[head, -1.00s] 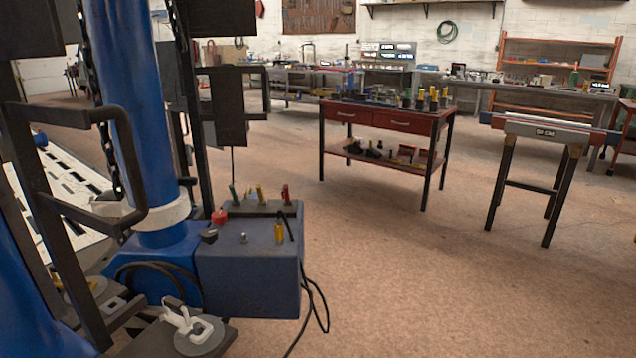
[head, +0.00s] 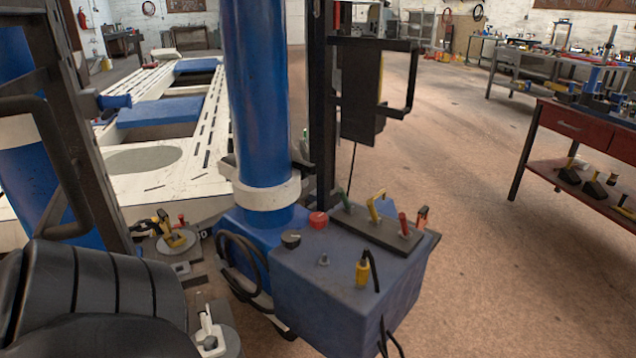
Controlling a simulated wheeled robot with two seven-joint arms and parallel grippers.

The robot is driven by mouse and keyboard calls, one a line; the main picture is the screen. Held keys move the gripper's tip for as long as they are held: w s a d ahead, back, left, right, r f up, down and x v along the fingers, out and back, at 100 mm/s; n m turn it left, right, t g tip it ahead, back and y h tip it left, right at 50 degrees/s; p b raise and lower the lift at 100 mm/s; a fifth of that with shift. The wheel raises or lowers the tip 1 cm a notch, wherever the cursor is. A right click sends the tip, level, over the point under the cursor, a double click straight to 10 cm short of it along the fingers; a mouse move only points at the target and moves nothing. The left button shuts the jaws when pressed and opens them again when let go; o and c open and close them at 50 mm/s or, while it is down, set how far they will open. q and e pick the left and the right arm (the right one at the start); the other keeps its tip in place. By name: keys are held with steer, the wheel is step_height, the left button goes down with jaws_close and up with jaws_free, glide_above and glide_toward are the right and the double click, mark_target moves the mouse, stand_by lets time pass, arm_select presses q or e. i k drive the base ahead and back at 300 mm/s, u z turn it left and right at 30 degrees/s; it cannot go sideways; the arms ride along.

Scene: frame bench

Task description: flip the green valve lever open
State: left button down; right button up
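The green valve lever (head: 343,198) stands up, slightly tilted, at the far left end of a dark valve strip on the blue box (head: 340,295). Beside it along the strip are a bent yellow lever (head: 376,207) and a red lever (head: 403,223), with an orange-red piece (head: 422,216) at the right end. The green lever's foot is small and partly hard to make out. Neither of my grippers shows in the head view.
A red knob (head: 318,220) and a yellow cable plug (head: 362,272) are also on the box. The blue column (head: 257,100) rises behind its left. A dark bracket panel (head: 361,95) hangs behind the levers. Open floor lies to the right, before a red workbench (head: 570,122).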

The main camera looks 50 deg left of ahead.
mark_target(347, 208)
steer(key=u, duration=0.85)
steer(key=i, duration=0.8)
steer(key=u, duration=0.25)
steer(key=k, duration=0.65)
steer(key=z, duration=0.5)
steer(key=i, duration=1.15)
steer(key=u, duration=0.75)
